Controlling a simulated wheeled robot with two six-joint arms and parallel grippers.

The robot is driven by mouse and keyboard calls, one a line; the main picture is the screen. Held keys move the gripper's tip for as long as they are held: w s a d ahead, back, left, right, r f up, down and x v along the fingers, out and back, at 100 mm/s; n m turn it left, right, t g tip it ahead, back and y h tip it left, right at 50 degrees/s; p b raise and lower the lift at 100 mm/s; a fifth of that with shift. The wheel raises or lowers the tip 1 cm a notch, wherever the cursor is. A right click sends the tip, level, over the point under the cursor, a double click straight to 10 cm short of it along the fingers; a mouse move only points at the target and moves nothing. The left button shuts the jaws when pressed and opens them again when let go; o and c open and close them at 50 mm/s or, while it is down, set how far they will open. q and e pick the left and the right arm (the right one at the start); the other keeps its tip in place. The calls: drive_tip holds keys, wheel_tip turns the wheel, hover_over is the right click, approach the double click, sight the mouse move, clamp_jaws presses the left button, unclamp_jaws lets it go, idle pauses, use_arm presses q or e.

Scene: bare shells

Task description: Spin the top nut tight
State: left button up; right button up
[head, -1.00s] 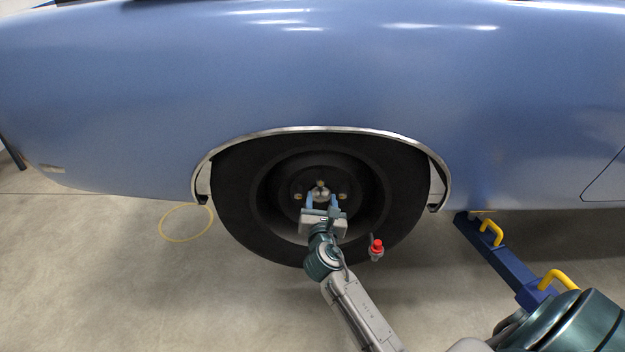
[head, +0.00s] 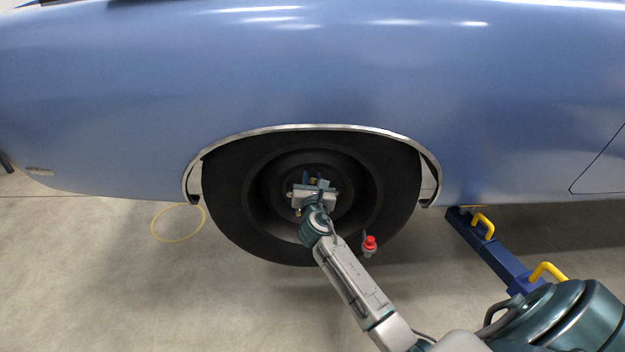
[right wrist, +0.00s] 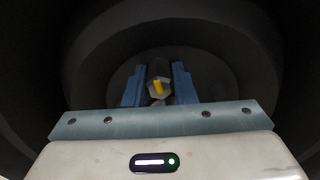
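The top nut (right wrist: 158,87) is a grey hex nut with a yellow mark. It sits between the two blue fingers of my right gripper (right wrist: 160,80) in the right wrist view and fills the gap between them, so the gripper looks shut on it. In the head view my right gripper (head: 313,181) is at the upper part of the wheel hub, its body covering most of the hub. The dark wheel (head: 232,205) stands in the arch of the blue car. My left gripper is not in view.
The car's blue body (head: 300,75) spans the view above the wheel. A red-capped object (head: 370,243) is below right of the hub. A blue lift arm with yellow handles (head: 497,255) is at the right. A yellow ring (head: 178,238) lies on the floor at left.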

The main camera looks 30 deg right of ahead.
drive_tip(key=c, duration=0.4)
drive_tip(key=shift+o, duration=0.2)
